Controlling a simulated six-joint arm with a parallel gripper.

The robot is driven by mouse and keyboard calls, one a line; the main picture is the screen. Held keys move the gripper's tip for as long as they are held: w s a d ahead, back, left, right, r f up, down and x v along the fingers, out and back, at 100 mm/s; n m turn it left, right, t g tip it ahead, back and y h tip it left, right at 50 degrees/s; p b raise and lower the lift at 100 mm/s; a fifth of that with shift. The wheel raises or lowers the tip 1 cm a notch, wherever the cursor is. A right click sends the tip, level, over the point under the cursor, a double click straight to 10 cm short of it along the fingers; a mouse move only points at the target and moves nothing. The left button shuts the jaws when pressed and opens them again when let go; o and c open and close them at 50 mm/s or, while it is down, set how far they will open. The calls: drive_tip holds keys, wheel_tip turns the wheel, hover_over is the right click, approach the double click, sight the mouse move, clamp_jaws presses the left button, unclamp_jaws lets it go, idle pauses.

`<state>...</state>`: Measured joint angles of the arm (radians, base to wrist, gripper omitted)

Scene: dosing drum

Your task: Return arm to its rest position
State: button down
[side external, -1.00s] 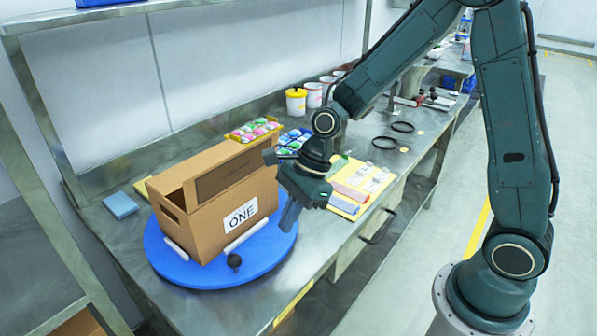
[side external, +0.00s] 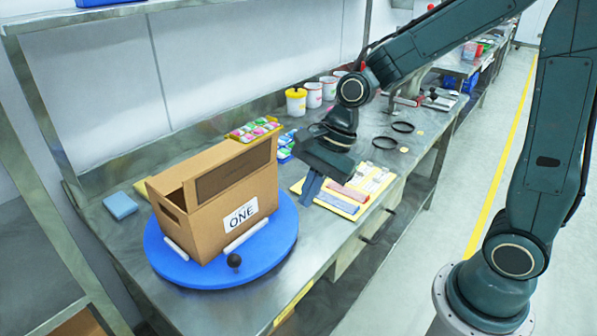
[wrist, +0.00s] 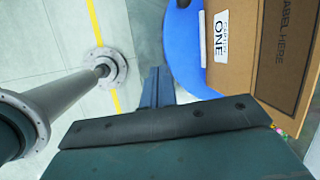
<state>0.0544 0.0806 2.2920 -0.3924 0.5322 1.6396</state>
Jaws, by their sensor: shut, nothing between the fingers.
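My gripper (side external: 310,188) is shut and empty. It hangs above the bench beside the yellow board, to the right of the blue turntable. In the wrist view its shut fingers (wrist: 157,87) show over the floor near the turntable edge. A cardboard box labelled ONE (side external: 222,208) stands on the blue round turntable (side external: 270,262), apart from my gripper. The box and turntable also show at the right of the wrist view.
A yellow board (side external: 336,208) with coloured strips lies just behind my gripper. Colourful trays (side external: 285,150), several tubs (side external: 296,101) and black rings (side external: 385,143) stand further back. A blue sponge (side external: 120,205) lies left of the box. The floor in front of the bench is open.

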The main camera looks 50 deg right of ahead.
drive_tip(key=s+d+r+n+t+h, duration=0.1)
drive_tip(key=s+d+r+n, duration=0.2)
drive_tip(key=s+r+n, duration=0.2)
drive_tip(key=s+d+r+n+t+h, duration=0.2)
drive_tip(key=s+d+r+n, duration=0.2)
drive_tip(key=s+n, duration=0.6)
drive_tip(key=shift+s+r+n+h, duration=0.3)
drive_tip(key=shift+s+r+n, duration=0.1)
drive_tip(key=shift+r+n, duration=0.45)
drive_tip(key=shift+w+r, duration=0.1)
drive_tip(key=shift+r, duration=0.05)
